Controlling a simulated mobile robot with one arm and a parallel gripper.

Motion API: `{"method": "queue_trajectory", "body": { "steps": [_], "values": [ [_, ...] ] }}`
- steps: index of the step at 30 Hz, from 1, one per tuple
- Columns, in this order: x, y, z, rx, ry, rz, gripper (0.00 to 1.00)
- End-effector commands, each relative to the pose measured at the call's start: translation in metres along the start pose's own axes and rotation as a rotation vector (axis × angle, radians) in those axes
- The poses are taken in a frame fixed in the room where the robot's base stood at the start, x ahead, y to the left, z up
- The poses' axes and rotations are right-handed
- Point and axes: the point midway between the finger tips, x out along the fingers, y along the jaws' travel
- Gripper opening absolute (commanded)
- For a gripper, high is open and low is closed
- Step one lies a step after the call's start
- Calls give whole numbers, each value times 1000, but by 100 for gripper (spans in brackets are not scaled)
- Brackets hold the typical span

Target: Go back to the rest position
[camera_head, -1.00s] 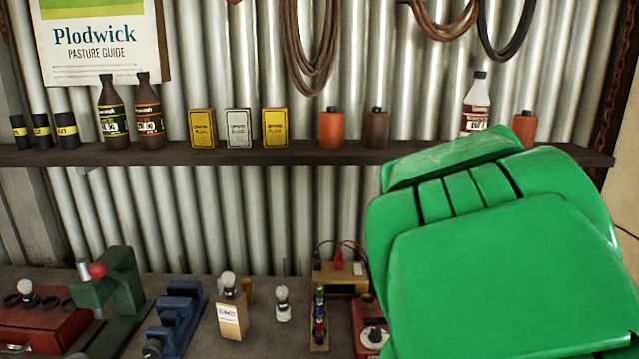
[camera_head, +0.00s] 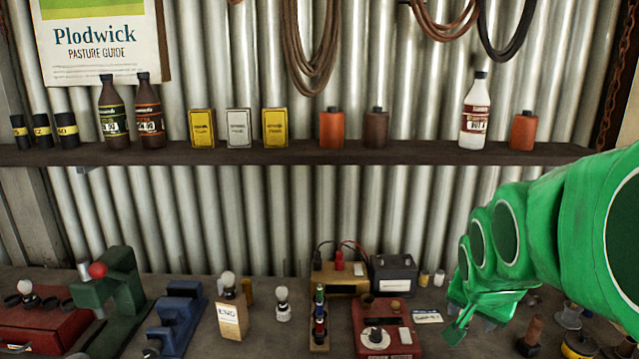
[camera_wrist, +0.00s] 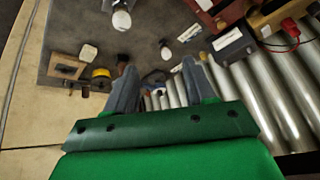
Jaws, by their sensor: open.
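My gripper (camera_head: 470,318) is at the lower right of the head view, at the end of my green arm, above the right part of the bench. It is pointed down to the left. In the wrist view my gripper (camera_wrist: 160,75) shows two grey fingers spread apart with nothing held between them. Bench items show beyond the fingers, apart from them.
The bench (camera_head: 270,340) holds a red box (camera_head: 385,330), a black battery-like box (camera_head: 393,275), a wooden rack (camera_head: 319,335), a blue vise (camera_head: 172,320) and a green press (camera_head: 120,285). A shelf (camera_head: 430,152) with bottles and tins runs along the corrugated wall.

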Motion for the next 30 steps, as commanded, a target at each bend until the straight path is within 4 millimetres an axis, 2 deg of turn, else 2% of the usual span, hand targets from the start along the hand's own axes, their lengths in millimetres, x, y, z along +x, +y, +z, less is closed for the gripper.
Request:
{"method": "queue_trajectory", "body": {
  "steps": [10,18,21,23,30],
  "values": [
    [-15,10,91,-220,-226,38,54],
    [-51,36,202,-516,-532,33,54],
    [-63,44,230,-595,-615,21,54],
    [-68,48,240,-626,-649,16,54],
    [-68,48,240,-626,-649,16,54]
  ]
}}
